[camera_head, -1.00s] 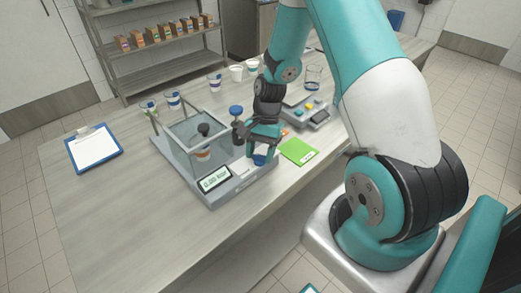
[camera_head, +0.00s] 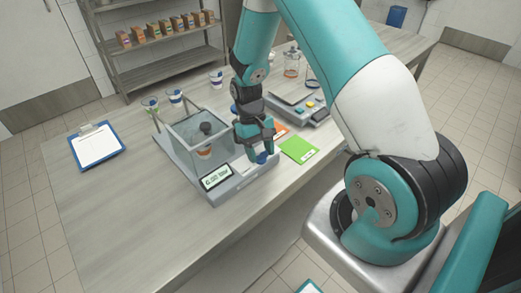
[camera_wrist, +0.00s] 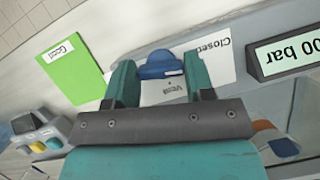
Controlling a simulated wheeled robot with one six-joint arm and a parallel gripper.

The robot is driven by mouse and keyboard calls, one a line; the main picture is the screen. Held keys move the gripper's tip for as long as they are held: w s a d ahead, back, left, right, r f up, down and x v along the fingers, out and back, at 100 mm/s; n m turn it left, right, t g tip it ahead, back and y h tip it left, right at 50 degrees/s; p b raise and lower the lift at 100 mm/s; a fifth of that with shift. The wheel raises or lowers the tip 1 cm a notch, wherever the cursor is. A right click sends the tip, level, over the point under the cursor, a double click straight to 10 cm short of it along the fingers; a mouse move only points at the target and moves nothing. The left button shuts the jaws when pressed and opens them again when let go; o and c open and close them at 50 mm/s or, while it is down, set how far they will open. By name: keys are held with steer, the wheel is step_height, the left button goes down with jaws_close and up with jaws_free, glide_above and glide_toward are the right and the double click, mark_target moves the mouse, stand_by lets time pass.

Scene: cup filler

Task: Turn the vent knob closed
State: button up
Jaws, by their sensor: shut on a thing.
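The blue vent knob (camera_head: 262,158) sits at the front right of the grey filler machine (camera_head: 230,187). In the wrist view the knob (camera_wrist: 160,63) lies between the two teal fingers of my gripper (camera_wrist: 160,78). My gripper (camera_head: 258,147) reaches down from above and is shut on the knob. A white plate beside the knob carries the words "Closed" (camera_wrist: 212,48) and "Vent" (camera_wrist: 174,88), upside down in the wrist view. My fingers and wrist hide part of the knob in the head view.
A clear-walled chamber (camera_head: 183,128) with a cup inside stands left of my gripper. The display (camera_head: 216,177) is in front of it. A green card (camera_head: 299,150) and a button panel (camera_head: 306,108) are to the right.

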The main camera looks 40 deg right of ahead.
steer(key=shift+n+h, duration=0.4)
steer(key=shift+n, duration=0.7)
steer(key=o, duration=0.9)
steer(key=shift+w+r, duration=0.1)
steer(key=b+v, duration=0.2)
steer(key=v, duration=1.5)
steer(key=shift+a+r, duration=0.15)
steer(key=shift+a, duration=0.05)
